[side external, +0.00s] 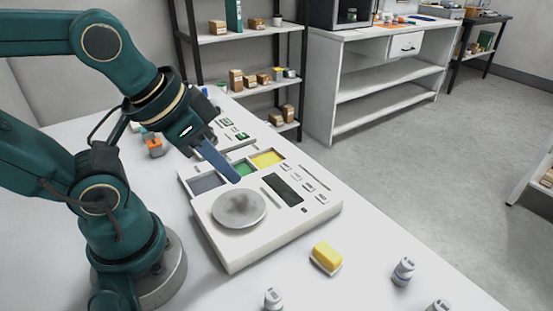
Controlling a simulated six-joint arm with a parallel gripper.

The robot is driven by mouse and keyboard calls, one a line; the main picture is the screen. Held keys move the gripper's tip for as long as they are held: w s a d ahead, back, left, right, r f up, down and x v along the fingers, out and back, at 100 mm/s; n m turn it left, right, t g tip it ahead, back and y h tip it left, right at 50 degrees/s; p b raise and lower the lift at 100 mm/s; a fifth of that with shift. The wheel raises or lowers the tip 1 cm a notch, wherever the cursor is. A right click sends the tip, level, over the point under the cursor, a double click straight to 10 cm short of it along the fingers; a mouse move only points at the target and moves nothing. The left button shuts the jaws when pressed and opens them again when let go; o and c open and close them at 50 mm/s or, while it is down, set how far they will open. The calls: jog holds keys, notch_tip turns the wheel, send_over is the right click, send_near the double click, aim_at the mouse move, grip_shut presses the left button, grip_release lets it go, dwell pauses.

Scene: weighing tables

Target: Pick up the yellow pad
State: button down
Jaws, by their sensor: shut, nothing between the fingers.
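A yellow pad-like block (327,254) with a white underside lies on the white table in front of the scale's right corner. A flat yellow area (268,158) also shows in a recess at the scale's back edge, beside a green one (244,169) and a grey one (207,184). My gripper (235,178) is shut and empty. It points down to the right over the scale's back recesses, apart from the yellow block, and partly covers the green and grey recesses. Its exact height above the scale is hard to tell.
The white scale (235,246) has a round metal plate (239,208) and a dark display (282,190). Small grey-white cylinders stand near the front, one (403,271) right of the yellow block and another (273,299) to its left. An orange block (154,147) sits behind my arm.

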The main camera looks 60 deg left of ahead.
dwell(0.3)
jog(key=shift+c, duration=0.2)
grip_release()
jog(key=n+g, duration=0.2)
jog(key=g, duration=0.2)
send_over(327, 253)
jog(key=w+a, duration=0.1)
jog(key=a, duration=0.2)
notch_tip(327, 253, down, 4)
jog(key=shift+m+g, duration=0.4)
jog(key=shift+g, duration=0.4)
jog(key=d+f, duration=0.1)
jog(key=f, duration=0.1)
jog(key=d+f, duration=0.1)
jog(key=f, duration=0.1)
jog(key=s+d+f, duration=0.1)
jog(key=f, duration=0.2)
jog(key=shift+f, duration=2.2)
